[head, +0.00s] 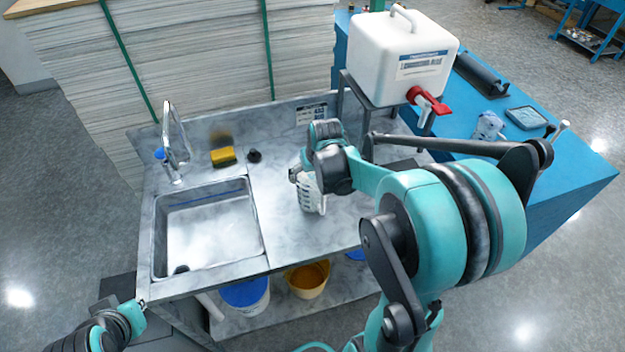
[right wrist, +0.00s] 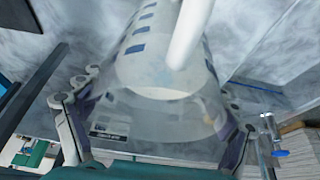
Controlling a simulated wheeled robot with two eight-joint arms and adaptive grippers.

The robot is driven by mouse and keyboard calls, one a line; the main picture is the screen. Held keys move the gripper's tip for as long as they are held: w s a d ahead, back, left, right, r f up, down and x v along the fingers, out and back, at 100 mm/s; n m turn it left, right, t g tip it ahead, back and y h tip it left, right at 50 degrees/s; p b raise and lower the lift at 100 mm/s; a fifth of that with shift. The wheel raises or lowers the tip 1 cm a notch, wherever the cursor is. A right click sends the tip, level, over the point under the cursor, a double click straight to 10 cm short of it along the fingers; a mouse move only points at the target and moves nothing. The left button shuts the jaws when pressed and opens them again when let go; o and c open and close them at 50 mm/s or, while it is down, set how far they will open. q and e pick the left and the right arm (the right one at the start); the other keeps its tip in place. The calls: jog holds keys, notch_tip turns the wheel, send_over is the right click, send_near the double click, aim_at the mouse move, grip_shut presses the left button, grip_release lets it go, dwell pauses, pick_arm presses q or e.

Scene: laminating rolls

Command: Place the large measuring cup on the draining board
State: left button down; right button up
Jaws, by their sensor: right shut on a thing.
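The large measuring cup (head: 311,195) is a translucent white cup over the draining board (head: 285,232), the flat steel surface right of the sink. I cannot tell whether its base touches the board. In the right wrist view the cup (right wrist: 150,75) fills the middle, with blue graduation marks and a white handle (right wrist: 190,35). My right gripper (head: 305,175) is shut on it, with a finger on each side in the right wrist view (right wrist: 158,125). My left gripper (head: 137,312) is at the lower left, away from the cup; its fingers are unclear.
The sink basin (head: 208,235) with its faucet (head: 172,140) is on the left. A yellow sponge (head: 223,157) and a small black item (head: 254,155) lie behind the board. A white canister (head: 400,60) with a red tap stands at the back right. Buckets (head: 307,281) stand below.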

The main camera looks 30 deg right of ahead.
jog(key=shift+w+f, duration=0.1)
jog(key=shift+f, duration=0.8)
jog(key=shift+f+b, duration=0.1)
jog(key=shift+b, duration=0.25)
jog(key=o, duration=1.7)
